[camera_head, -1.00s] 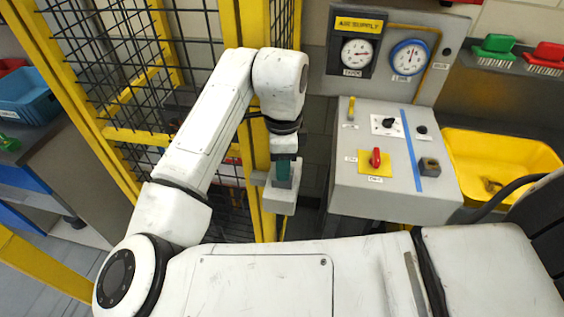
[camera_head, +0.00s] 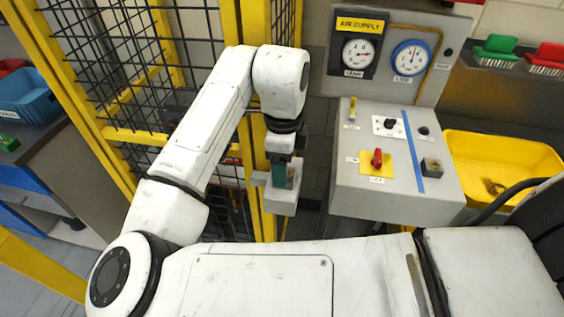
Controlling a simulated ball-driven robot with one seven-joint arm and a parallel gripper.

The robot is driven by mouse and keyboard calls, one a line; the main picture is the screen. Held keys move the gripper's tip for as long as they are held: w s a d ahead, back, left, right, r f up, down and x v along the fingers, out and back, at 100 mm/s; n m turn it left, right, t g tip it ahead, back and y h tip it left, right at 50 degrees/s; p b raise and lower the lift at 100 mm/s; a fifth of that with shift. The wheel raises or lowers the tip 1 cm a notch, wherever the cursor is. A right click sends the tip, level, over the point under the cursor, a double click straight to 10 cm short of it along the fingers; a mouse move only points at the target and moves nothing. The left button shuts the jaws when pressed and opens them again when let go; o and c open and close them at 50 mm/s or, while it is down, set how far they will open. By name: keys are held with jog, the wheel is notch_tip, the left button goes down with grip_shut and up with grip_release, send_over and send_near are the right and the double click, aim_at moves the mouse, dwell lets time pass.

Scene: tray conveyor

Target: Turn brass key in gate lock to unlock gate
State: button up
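The gate is a yellow-framed black mesh panel (camera_head: 140,136) at the left and centre. A grey lock box (camera_head: 280,203) is fixed at the yellow post (camera_head: 257,190). My gripper (camera_head: 281,178) points down at the top of this box, with its teal fingers right at it. A small brownish-gold patch shows at the right side of the fingers; it may be part of the brass key, but I cannot tell. The rest of the key and the keyhole are hidden by my gripper. Whether the fingers are shut on the key is too small to tell.
A grey control console (camera_head: 395,195) with a red knob (camera_head: 377,158) stands close to the right of the lock. Behind it is an air supply panel (camera_head: 388,50) with two gauges. A yellow bin (camera_head: 540,150) is farther right, a blue bin (camera_head: 28,97) far left.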

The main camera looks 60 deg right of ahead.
jog(key=shift+d+r, duration=0.2)
notch_tip(320, 180, up, 11)
jog(key=shift+a+b, duration=0.25)
jog(key=shift+b, duration=0.15)
dwell(0.3)
